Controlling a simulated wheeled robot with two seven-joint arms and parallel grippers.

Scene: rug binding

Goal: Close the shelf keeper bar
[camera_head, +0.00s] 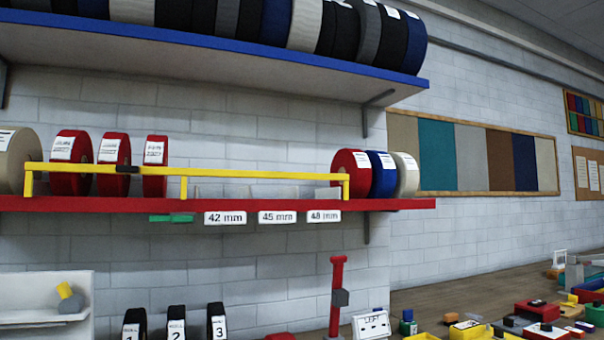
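The yellow keeper bar (240,175) runs along the front of the red shelf (120,204), in front of several tape rolls. It slopes slightly down to the right. Yellow uprights show at its left end, near its middle and at its right end. A small black piece (127,169) sits on the bar in front of the red rolls (114,150). A green tab (171,218) is on the shelf's front edge below. I cannot tell whether the bar is latched. Neither of my grippers is in view.
Shelf labels read 42 mm (225,218), 45 mm (277,217) and 48 mm (324,216); the shelf behind them looks mostly empty. A blue-edged shelf (200,48) with dark rolls hangs above. Numbered black holders, a red stand (336,290) and a cluttered bench (460,285) lie below.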

